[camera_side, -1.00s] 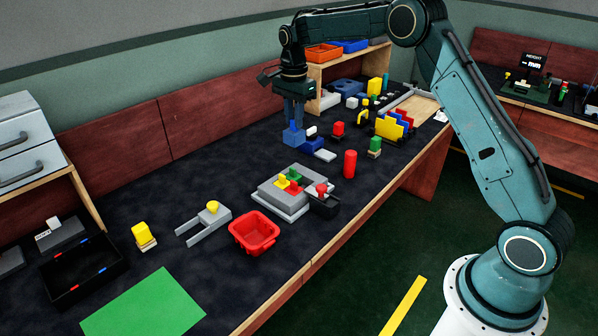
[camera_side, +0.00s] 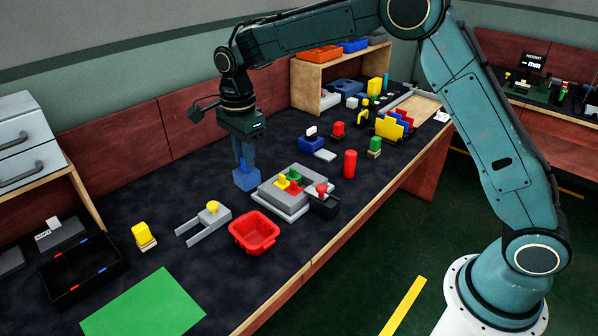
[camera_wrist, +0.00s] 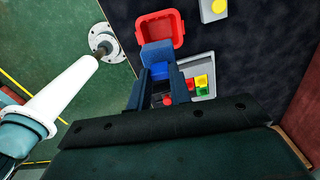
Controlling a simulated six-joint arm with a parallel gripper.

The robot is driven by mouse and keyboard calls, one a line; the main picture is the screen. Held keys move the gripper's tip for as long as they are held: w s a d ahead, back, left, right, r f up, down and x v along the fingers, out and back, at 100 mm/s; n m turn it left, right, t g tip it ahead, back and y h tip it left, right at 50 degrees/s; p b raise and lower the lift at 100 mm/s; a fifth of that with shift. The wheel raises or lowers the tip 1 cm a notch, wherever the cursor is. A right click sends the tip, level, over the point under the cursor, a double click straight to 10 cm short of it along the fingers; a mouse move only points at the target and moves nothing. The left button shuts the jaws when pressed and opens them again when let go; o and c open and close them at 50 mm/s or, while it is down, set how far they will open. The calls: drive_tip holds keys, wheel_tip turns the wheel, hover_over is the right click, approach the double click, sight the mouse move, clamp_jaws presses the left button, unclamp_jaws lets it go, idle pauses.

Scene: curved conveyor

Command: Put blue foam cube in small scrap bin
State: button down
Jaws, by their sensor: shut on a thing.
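The blue foam cube (camera_side: 246,179) is between the fingertips of my gripper (camera_side: 243,164), which is shut on it. The cube is held behind the grey block with coloured pegs; its exact height above the table is hard to tell. In the wrist view the cube (camera_wrist: 158,56) sits at the ends of the two fingers (camera_wrist: 156,76). The small red bin (camera_side: 255,233) stands in front of the cube, near the table's front edge. In the wrist view the bin (camera_wrist: 160,15) lies just beyond the cube, which hides part of its near side.
A grey block with coloured pegs (camera_side: 287,190) stands right of the cube. A grey fork-shaped part with a yellow knob (camera_side: 204,222) lies left of the bin. A red cylinder (camera_side: 350,164) stands farther right. A green mat (camera_side: 143,306) lies at front left.

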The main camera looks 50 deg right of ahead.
sight(248, 183)
wheel_tip(248, 183, down, 16)
idle(0.6)
drive_tip(key=shift+f, duration=2)
drive_tip(key=shift+f, duration=0.1)
drive_tip(key=c, duration=1.3)
unclamp_jaws()
wheel_tip(248, 183, up, 12)
drive_tip(key=shift+r, duration=0.1)
